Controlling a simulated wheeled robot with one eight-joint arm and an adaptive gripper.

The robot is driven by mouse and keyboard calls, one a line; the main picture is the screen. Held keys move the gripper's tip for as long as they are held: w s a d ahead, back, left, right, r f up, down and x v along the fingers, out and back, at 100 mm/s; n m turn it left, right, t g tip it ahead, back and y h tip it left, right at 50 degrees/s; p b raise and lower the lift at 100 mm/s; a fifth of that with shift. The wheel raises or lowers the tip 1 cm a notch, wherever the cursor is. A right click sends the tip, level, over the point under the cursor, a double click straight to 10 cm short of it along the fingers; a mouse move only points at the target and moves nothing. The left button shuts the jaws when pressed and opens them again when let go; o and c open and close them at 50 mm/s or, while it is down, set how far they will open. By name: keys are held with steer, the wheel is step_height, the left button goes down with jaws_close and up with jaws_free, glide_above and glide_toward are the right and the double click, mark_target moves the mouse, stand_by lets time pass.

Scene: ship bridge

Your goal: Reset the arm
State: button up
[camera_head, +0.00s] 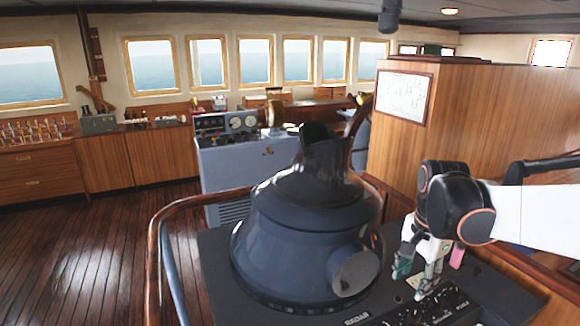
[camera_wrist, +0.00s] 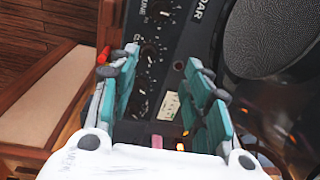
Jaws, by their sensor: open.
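My gripper (camera_head: 418,282) is at the right of the head view, at the end of my white and black arm. It is low over the radar console's control panel (camera_head: 445,306). In the wrist view, its two teal-padded fingers (camera_wrist: 163,72) stand wide apart with nothing held between them. The panel's black knobs and labels (camera_wrist: 150,50) show beyond and between the fingers. I cannot tell whether the fingertips touch the panel.
The large dark radar housing (camera_head: 300,240) stands directly left of my gripper. A wooden partition (camera_head: 480,110) rises behind my arm. A curved wooden handrail (camera_head: 153,250) borders the console. Open plank floor (camera_head: 80,250) lies at the left. A small red part (camera_wrist: 103,54) shows beside one finger.

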steer(key=s+a+f+n+t+b, duration=0.2)
steer(key=s+a+n+t+b, duration=0.2)
steer(key=s+a+n, duration=0.6)
steer(key=shift+s+a+n+t, duration=0.3)
steer(key=shift+s+n+t, duration=0.85)
steer(key=shift+n, duration=0.55)
steer(key=shift+f, duration=0.1)
